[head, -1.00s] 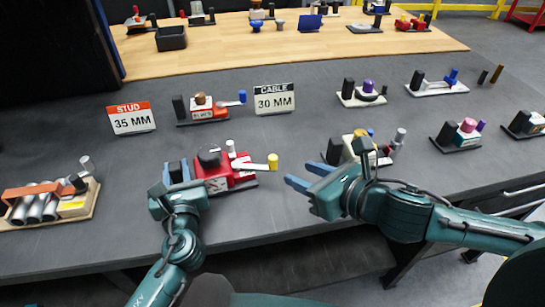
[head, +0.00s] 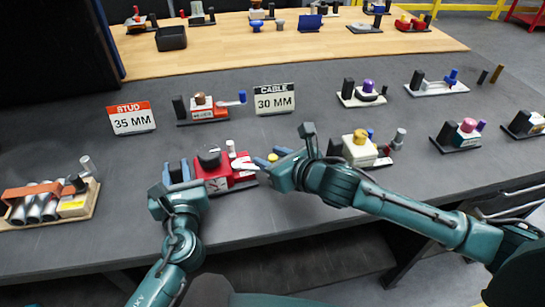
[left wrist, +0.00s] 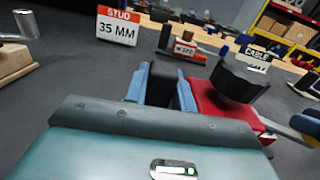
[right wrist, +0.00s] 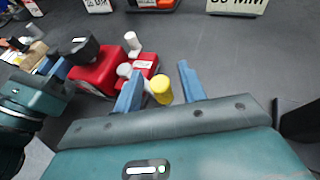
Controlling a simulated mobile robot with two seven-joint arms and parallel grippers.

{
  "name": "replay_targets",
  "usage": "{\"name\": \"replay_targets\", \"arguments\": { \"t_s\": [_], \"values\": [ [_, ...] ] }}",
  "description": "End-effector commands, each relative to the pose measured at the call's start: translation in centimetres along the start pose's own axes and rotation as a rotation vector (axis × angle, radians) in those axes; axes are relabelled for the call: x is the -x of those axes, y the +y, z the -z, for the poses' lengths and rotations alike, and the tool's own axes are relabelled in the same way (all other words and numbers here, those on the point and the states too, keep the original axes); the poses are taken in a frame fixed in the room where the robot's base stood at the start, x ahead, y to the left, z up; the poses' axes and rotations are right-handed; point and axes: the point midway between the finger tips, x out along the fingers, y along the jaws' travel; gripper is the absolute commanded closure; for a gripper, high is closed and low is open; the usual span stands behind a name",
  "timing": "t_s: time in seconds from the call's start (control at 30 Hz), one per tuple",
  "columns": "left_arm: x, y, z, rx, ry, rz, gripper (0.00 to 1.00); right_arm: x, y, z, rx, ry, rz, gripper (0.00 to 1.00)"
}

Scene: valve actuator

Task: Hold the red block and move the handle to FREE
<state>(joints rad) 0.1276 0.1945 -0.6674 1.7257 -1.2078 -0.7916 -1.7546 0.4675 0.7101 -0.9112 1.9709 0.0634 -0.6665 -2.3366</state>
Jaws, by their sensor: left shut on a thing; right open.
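The red block (head: 225,179) stands near the table's front edge, with a black knob (head: 209,157) on top, a white post (head: 231,149) and a pale handle arm reaching right. The right wrist view shows the block (right wrist: 97,70) and the handle's yellow knob (right wrist: 160,89). My left gripper (head: 178,171) is shut on the dark upright post (left wrist: 160,86) at the block's left end. My right gripper (right wrist: 158,88) is open, with its fingers on either side of the yellow knob; contact is not clear.
A STUD 35 MM sign (head: 131,118) and a CABLE 30 MM sign (head: 275,99) stand behind. A unit with a gold knob (head: 360,148) is close to my right arm. A wooden tray of cylinders (head: 78,207) lies at left. The grey table between is clear.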

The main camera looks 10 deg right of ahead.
Motion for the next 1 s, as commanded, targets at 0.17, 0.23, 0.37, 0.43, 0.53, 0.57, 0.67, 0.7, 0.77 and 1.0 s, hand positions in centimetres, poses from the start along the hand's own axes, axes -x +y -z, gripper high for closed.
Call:
{"name": "replay_targets", "arguments": {
  "t_s": [0.17,0.23,0.37,0.43,0.53,0.57,0.67,0.7,0.77,1.0],
  "values": [
    [0.22,-0.06,0.76,-0.001,0.016,0.002,1.0,-0.03,0.0,0.05,0.0,0.0,0.0,0.59],
    [0.22,-0.06,0.76,-0.001,0.016,0.002,1.0,-0.02,0.0,0.06,0.0,0.0,0.0,0.63],
    [0.22,-0.07,0.76,-0.001,0.016,0.002,1.0,-0.01,-0.01,0.07,-0.001,0.0,0.0,0.74],
    [0.22,-0.07,0.76,-0.001,0.016,0.002,1.0,0.0,-0.01,0.07,-0.001,0.0,0.0,0.8],
    [0.22,-0.07,0.76,-0.001,0.016,0.002,1.0,0.0,-0.01,0.07,-0.001,0.0,0.0,0.88],
    [0.22,-0.07,0.76,-0.001,0.016,0.002,1.0,0.0,-0.01,0.08,-0.001,0.0,0.0,0.9],
    [0.22,-0.07,0.76,-0.001,0.016,0.002,1.0,0.0,-0.01,0.08,-0.001,0.0,0.0,0.99],
    [0.22,-0.07,0.76,-0.001,0.016,0.002,1.0,0.01,-0.01,0.08,-0.001,0.0,0.0,1.0],
    [0.22,-0.07,0.76,-0.001,0.016,0.002,1.0,0.01,-0.01,0.08,-0.001,0.0,0.0,1.0],
    [0.22,-0.06,0.76,-0.001,0.016,0.002,1.0,0.01,-0.01,0.08,-0.001,0.0,-0.001,1.0]
  ]
}}
